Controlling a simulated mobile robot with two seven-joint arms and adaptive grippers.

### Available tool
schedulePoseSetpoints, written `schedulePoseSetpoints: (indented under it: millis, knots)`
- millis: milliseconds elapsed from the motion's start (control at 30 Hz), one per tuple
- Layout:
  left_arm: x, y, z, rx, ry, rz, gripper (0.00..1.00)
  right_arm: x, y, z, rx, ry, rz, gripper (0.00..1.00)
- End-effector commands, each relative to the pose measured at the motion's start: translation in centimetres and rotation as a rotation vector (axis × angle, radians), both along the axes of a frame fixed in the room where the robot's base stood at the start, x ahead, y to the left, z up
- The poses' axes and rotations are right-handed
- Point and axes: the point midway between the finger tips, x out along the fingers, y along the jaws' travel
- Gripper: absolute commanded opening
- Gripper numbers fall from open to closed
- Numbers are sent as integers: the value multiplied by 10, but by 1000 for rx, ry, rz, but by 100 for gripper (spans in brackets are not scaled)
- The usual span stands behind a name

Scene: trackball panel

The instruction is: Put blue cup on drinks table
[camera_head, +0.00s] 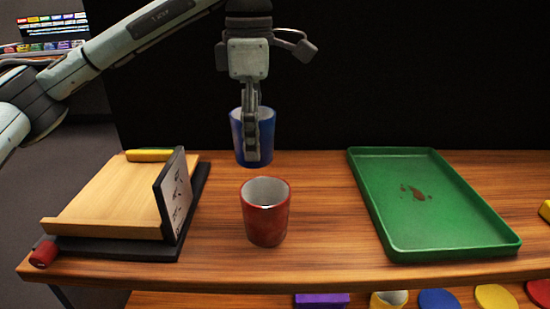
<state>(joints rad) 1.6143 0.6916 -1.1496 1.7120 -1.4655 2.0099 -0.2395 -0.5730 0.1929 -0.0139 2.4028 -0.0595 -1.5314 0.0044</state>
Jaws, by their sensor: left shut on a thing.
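The blue cup (268,138) is in the middle of the head view, upright, just behind the red cup. My left gripper (252,160) reaches down from above and is shut on the cup's near wall, with one finger outside in front of it. Whether the cup's base touches the table or hangs a little above it is hard to tell. The wooden table (325,225) below spans the view; I cannot tell whether it is the drinks table. My right gripper is not in view.
A red cup (265,222) stands upright near the table's front. A wooden ramp-like panel (110,195) with an upright plate is at the left. A green tray (430,200) with a brown stain lies at the right. The table between red cup and tray is clear.

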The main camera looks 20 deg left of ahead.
Motion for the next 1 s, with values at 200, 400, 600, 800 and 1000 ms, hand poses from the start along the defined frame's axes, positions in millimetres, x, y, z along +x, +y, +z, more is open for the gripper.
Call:
schedulePoseSetpoints:
  millis: [200,400,600,800,1000]
  knots:
    - [44,-5,-26,-2,2,2,25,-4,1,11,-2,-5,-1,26]
    - [60,-5,-36,0,0,0,25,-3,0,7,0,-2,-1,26]
    - [59,-5,-59,1,1,-1,25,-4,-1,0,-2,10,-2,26]
    - [60,-6,-76,0,-2,0,25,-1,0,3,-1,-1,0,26]
    - [60,-5,-76,0,-2,0,25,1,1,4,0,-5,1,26]
